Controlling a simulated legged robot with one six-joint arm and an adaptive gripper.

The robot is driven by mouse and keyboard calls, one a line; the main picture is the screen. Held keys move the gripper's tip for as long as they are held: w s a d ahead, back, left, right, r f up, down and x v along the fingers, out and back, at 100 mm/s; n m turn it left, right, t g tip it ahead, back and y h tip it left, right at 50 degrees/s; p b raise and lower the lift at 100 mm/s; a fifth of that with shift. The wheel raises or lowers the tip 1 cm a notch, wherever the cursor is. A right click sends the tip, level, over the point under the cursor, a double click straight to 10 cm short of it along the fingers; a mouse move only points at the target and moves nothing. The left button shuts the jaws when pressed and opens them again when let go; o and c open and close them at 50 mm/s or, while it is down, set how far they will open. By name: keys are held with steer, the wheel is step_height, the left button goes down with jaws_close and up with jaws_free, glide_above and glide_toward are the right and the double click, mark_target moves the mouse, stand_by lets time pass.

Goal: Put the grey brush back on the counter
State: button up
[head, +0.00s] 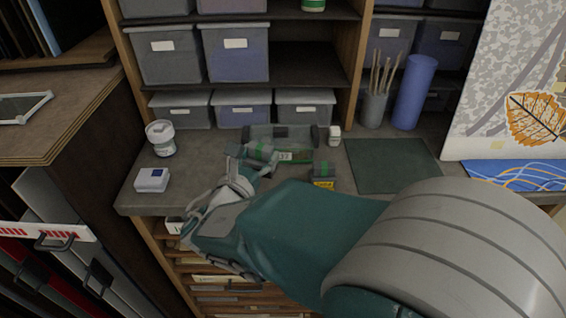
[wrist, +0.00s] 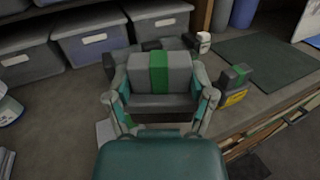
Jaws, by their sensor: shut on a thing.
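My gripper (head: 252,166) is shut on the grey brush (head: 261,152), a blocky grey piece with a green band. The brush also shows between the fingers of my gripper (wrist: 160,100) in the wrist view (wrist: 177,70). The gripper and the brush are over the front part of the grey counter (head: 205,168). I cannot tell whether the brush touches the counter. The brush's underside is hidden.
A smaller grey block with a green band and yellow label (wrist: 238,76) stands right of the brush. Behind is a grey tray-like thing (head: 262,131). Bare counter shows at left.

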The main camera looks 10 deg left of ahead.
steer(key=d+f, duration=0.1)
steer(key=w+f, duration=0.1)
steer(key=f, duration=0.1)
steer(key=w+d+f, duration=0.1)
steer(key=shift+w+d+f, duration=0.2)
steer(key=shift+d, duration=0.15)
steer(key=f, duration=0.3)
steer(key=shift+w+d+f, duration=0.2)
steer(key=shift+w+f, duration=0.05)
steer(key=shift+f, duration=0.15)
steer(key=o, duration=1)
steer(key=shift+c, duration=0.2)
